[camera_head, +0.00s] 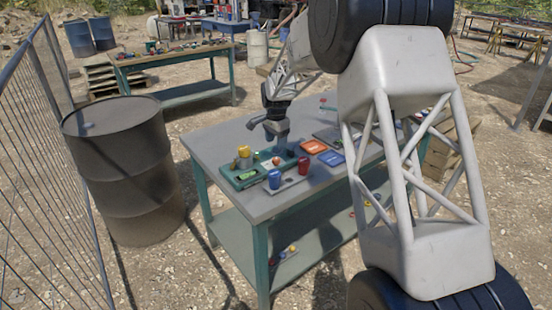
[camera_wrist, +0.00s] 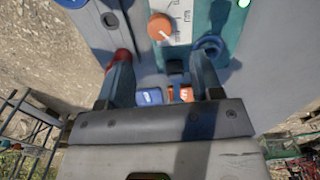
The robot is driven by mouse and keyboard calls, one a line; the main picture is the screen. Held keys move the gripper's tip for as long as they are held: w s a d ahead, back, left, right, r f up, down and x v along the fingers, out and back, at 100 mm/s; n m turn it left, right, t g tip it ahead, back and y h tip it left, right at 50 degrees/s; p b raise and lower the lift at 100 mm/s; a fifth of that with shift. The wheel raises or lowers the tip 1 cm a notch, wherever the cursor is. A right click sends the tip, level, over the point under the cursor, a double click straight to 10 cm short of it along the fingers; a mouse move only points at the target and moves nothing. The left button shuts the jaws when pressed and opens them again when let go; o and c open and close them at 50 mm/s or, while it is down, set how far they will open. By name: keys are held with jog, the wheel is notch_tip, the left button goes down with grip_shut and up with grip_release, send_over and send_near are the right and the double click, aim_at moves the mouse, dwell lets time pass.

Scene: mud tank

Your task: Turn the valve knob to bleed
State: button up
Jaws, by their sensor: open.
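The valve knob (camera_wrist: 160,27) is a round orange knob with a white pointer mark toward its lower right in the wrist view. It sits on a white label plate (camera_wrist: 181,22), whose lettering is too small to read surely. The plate is on a teal panel (camera_head: 229,172) on the workbench; the knob also shows small in the head view (camera_head: 276,160). My gripper (camera_wrist: 163,72) is open and empty. It is above the bench near the panel, its fingers apart and pointing down in the head view (camera_head: 278,141). The knob is clear of both fingers in the wrist view.
On the workbench (camera_head: 215,145) are a yellow item (camera_head: 243,152), a blue item (camera_head: 274,178), a red item (camera_head: 303,166), an orange tray (camera_head: 313,146) and a blue tray (camera_head: 331,158). A rusty barrel (camera_head: 125,170) stands at the left, beside a wire fence (camera_head: 40,150).

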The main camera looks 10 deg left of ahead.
aim_at(276, 159)
jog(key=shift+f, duration=0.1)
jog(key=shift+f, duration=3.8)
jog(key=c, duration=0.9)
